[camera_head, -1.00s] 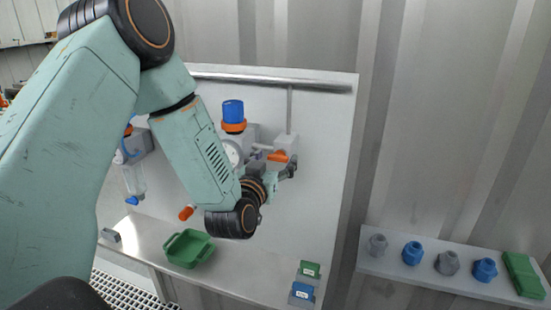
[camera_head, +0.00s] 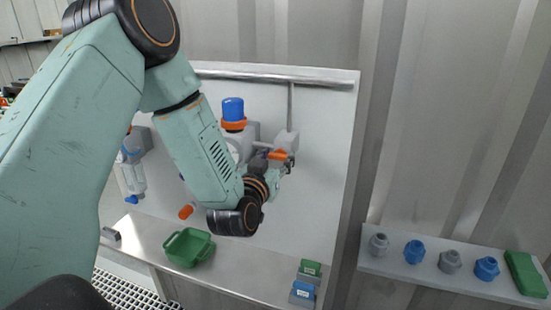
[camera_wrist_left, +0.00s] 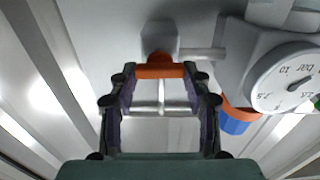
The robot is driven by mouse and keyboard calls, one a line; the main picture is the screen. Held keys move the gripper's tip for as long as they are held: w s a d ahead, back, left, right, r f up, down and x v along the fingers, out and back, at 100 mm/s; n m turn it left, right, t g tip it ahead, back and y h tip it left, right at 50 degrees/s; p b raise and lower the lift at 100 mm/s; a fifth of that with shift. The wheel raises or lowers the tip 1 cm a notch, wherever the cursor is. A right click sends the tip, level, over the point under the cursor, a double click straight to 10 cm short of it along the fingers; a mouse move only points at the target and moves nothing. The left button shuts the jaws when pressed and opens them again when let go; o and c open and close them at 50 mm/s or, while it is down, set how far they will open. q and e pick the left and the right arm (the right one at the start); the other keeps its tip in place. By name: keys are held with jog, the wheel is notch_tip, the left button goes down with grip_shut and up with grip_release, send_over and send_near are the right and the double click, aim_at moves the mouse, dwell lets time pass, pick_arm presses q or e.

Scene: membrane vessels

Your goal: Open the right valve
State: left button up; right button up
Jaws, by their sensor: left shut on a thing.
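The right valve has an orange handle (camera_head: 277,155) below a grey block (camera_head: 286,142) on the white panel. In the left wrist view the orange handle (camera_wrist_left: 160,70) lies crosswise between my fingertips. My left gripper (camera_head: 288,164) is at this handle, and in the wrist view the left gripper (camera_wrist_left: 161,74) is shut on it, one finger at each end. My forearm and wrist hide part of the panel. My right gripper is not in view.
A gauge (camera_wrist_left: 292,80) and a blue-capped vessel (camera_head: 233,110) sit close by the handle. Another orange handle (camera_head: 186,211) is lower left. A green tray (camera_head: 189,247) stands on the ledge below. A side shelf (camera_head: 400,266) holds several grey and blue fittings.

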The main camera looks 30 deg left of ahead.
pick_arm(q)
jog(key=shift+n, duration=0.3)
jog(key=n+b, duration=0.2)
jog(key=shift+a+f+n, duration=0.1)
jog(key=shift+f+n, duration=0.05)
jog(key=shift+n, duration=0.25)
jog(key=n+b, duration=0.2)
jog(key=n, duration=0.2)
jog(key=shift+n+b, duration=0.3)
jog(key=shift+b, duration=0.05)
jog(key=n+b, duration=0.3)
jog(key=n, duration=0.1)
jog(key=shift+a+f, duration=0.1)
jog(key=shift+n+b, duration=1.1)
jog(key=shift+n, duration=0.8)
